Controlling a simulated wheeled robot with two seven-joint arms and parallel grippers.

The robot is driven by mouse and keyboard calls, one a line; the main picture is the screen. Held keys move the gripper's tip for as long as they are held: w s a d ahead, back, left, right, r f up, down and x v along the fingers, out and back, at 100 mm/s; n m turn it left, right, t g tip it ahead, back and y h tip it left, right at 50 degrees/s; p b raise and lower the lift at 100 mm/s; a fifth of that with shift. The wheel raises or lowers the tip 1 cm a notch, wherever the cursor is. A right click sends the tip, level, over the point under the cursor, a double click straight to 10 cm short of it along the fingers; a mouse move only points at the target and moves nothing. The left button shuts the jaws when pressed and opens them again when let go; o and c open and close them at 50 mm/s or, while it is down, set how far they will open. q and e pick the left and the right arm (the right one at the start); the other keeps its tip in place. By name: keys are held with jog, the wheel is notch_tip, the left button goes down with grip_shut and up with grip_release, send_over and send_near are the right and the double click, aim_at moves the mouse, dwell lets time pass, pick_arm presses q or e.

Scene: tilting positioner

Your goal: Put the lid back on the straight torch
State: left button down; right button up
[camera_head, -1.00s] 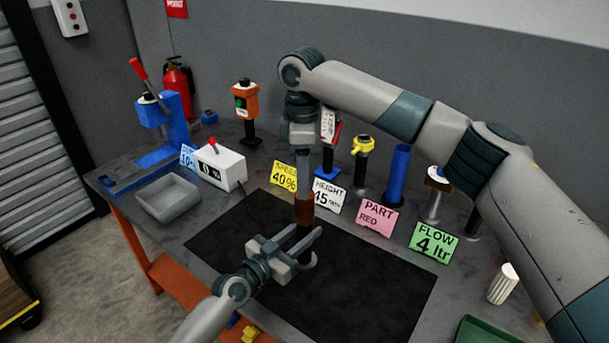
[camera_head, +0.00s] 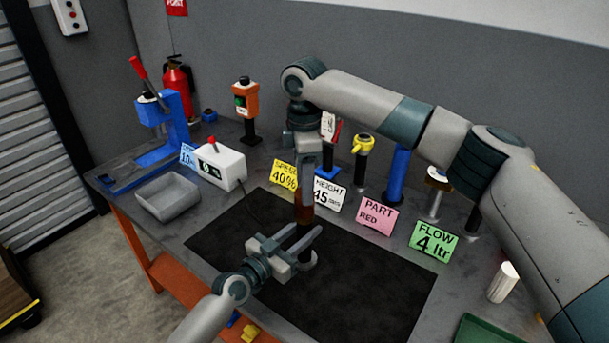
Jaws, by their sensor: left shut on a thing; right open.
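The straight torch (camera_head: 306,256) is a dark upright cylinder above the black mat. My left gripper (camera_head: 300,244), coming in from the lower left, is shut on its lower part. A brown section (camera_head: 304,213) shows at the top, in line with the dark body; I cannot tell whether it is the lid or whether there is a gap below it. My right gripper (camera_head: 304,203) points down from above, open, with its fingers around or just in front of the brown section. The fingers hide part of it.
A black mat (camera_head: 380,285) covers the table middle. Cards stand behind it, including the pink card (camera_head: 376,216) and green card (camera_head: 433,241). A grey tray (camera_head: 168,197), white box (camera_head: 220,167) and blue press (camera_head: 165,130) are left. A white fluted cylinder (camera_head: 502,283) stands right.

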jog(key=shift+f, duration=2.9)
jog(key=c, duration=1.1)
jog(key=m, duration=0.5)
jog(key=shift+m, duration=0.3)
jog(key=m, duration=0.5)
jog(key=shift+m, duration=0.4)
jog(key=o, duration=1.2)
jog(key=shift+r, duration=2.25)
